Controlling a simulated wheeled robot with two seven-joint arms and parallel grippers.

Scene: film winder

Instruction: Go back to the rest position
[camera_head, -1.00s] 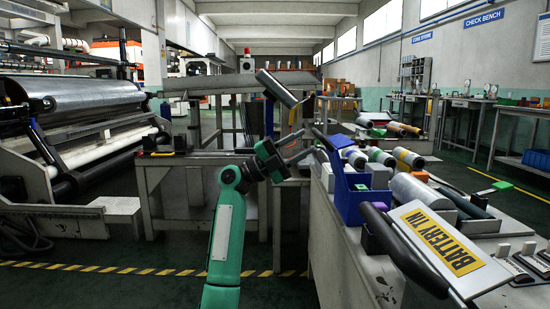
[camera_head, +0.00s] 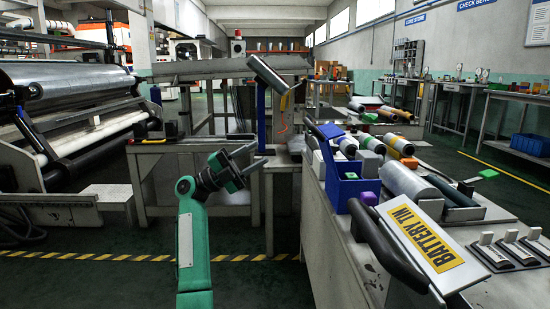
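My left arm is green and rises from the bottom of the head view. My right gripper is out of view.
A large film roll machine (camera_head: 70,90) stands at left. The floor (camera_head: 110,285) left of my arm is clear.

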